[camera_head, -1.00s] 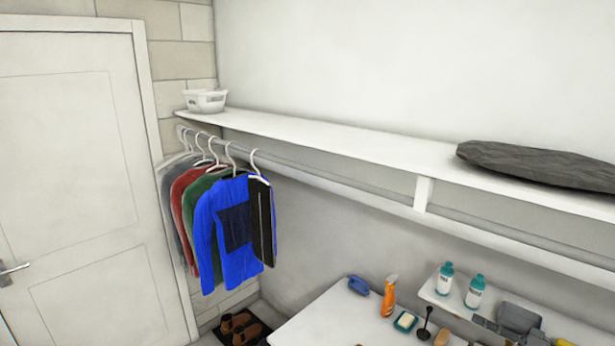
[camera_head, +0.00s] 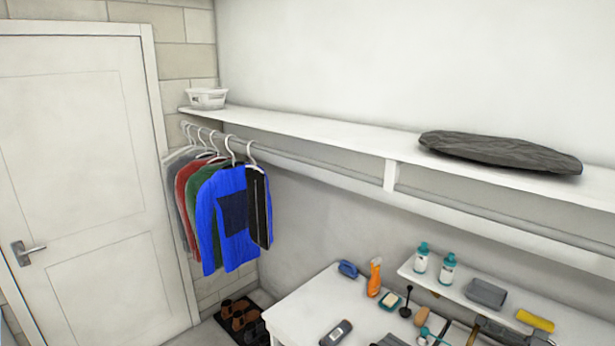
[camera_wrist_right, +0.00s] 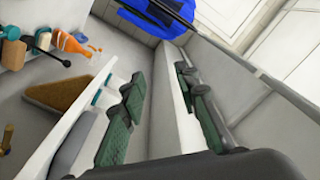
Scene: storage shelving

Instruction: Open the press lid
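I cannot make out a press or its lid in either view. My right gripper (camera_wrist_right: 161,76) shows in the right wrist view with its two green-padded fingers apart. In the head view, dark grey parts low at the right, by the small shelf's front edge, appear to be this gripper, partly cut off by the frame. My left gripper is not in view.
A white table (camera_head: 300,312) holds an orange spray bottle (camera_head: 374,278), a soap dish (camera_head: 389,301) and brushes. The small shelf (camera_head: 412,269) carries two bottles, a grey tray (camera_head: 486,293) and a yellow item (camera_head: 535,320). Clothes (camera_head: 228,215) hang under the long shelf (camera_head: 300,128). Shoes (camera_head: 240,318) stand on the floor.

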